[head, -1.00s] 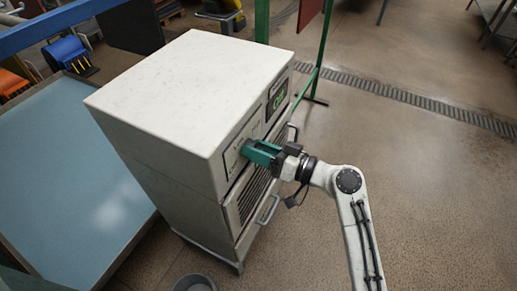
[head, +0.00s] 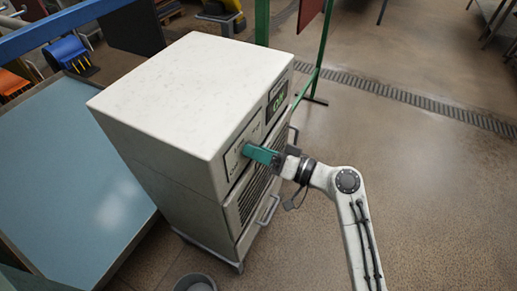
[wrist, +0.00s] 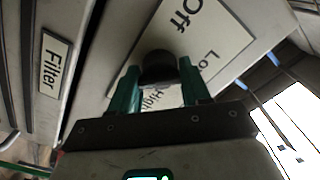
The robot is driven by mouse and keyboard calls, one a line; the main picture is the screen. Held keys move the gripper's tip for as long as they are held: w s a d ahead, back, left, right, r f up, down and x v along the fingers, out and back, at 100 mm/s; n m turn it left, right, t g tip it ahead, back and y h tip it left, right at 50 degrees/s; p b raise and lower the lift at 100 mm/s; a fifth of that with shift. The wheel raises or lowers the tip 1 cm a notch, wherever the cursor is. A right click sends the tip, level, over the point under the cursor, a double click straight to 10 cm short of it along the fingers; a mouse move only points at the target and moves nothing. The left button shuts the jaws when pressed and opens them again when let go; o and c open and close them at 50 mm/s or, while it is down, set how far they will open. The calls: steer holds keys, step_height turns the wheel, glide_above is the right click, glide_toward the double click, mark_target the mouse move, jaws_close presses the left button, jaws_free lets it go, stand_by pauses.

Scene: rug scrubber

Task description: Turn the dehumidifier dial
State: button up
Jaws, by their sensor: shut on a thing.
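The dehumidifier (head: 190,85) is a tall off-white cabinet in the middle of the head view. Its dial (wrist: 158,66) is a dark round knob on a white plate (wrist: 215,45) printed "Off", "Lo…" and "High", seen in the wrist view. My gripper (head: 250,152) has green fingers and reaches the cabinet's front from the right. In the wrist view my gripper (wrist: 158,82) is shut on the dial, one finger on each side. The fingers hide the dial in the head view. The dial's pointer cannot be made out.
A "Filter" label (wrist: 55,63) is beside the dial plate. A blue-topped table (head: 70,190) stands left, a grey bucket (head: 195,283) in front. The floor at right is open.

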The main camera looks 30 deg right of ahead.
steer(key=m+p, duration=0.3)
steer(key=m, duration=0.2)
steer(key=shift+r+m, duration=0.1)
steer(key=shift+m, duration=0.2)
steer(key=shift+d+m+p, duration=0.1)
steer(key=shift+m+p, duration=0.7)
steer(key=shift+m, duration=0.7)
steer(key=shift+f, duration=0.2)
steer(key=o, duration=1.1)
steer(key=shift+c, duration=0.2)
steer(key=b+v, duration=0.2)
steer(key=v, duration=0.8)
steer(key=shift+s+d, duration=0.2)
steer(key=shift+s, duration=0.1)
